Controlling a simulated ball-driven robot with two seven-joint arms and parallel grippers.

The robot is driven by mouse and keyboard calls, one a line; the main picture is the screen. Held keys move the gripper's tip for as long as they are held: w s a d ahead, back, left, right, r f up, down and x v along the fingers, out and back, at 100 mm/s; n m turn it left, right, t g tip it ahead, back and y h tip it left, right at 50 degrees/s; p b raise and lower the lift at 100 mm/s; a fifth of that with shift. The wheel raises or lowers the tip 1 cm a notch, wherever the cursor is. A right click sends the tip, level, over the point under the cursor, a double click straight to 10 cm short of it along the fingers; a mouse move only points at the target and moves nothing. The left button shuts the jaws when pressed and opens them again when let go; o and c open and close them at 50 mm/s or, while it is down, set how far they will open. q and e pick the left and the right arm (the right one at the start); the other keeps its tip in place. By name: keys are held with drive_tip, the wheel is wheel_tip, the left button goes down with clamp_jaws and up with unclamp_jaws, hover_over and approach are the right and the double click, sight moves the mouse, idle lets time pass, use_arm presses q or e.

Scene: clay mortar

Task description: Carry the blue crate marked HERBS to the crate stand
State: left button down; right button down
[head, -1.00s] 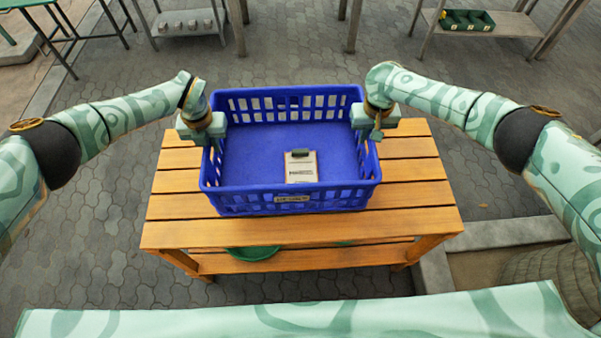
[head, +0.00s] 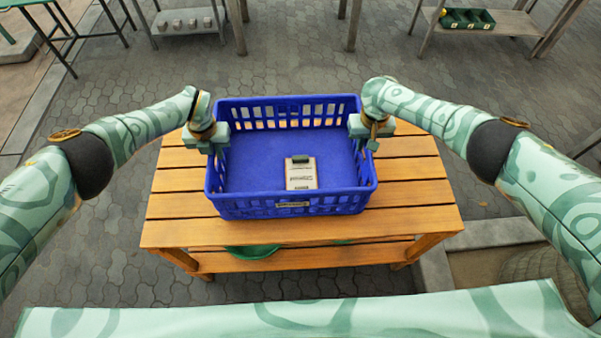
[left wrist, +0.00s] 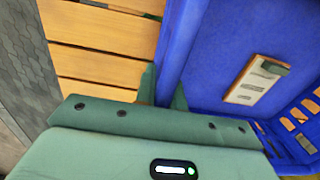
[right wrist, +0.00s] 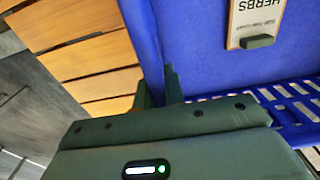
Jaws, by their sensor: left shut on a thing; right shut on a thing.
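The blue crate (head: 252,170) is upright over the slatted wooden table (head: 420,190). I cannot tell whether its base touches the slats. A tag card with a dark clip (head: 301,174) lies inside it; in the right wrist view the card (right wrist: 253,22) reads HERBS. A small label plate is on the crate's front wall. My left gripper (head: 217,142) is shut on the crate's left wall, and my right gripper (head: 364,132) on its right wall. The wall between the fingers also shows in the left wrist view (left wrist: 176,60).
A green item (head: 252,252) shows on the table's lower shelf. A grey bench with a green divided tray (head: 468,20) stands at the back right. A low shelf with small blocks (head: 186,24) is at the back left. Paving around the table is clear.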

use_arm(q)
drive_tip(key=c, duration=1.5)
unclamp_jaws()
use_arm(e)
drive_tip(key=c, duration=1.5)
unclamp_jaws()
use_arm(q)
drive_tip(key=r, duration=1.1)
drive_tip(key=shift+s+r, duration=0.25)
drive_tip(key=shift+r, duration=0.15)
use_arm(e)
drive_tip(key=r, duration=1.2)
drive_tip(key=shift+s, duration=0.3)
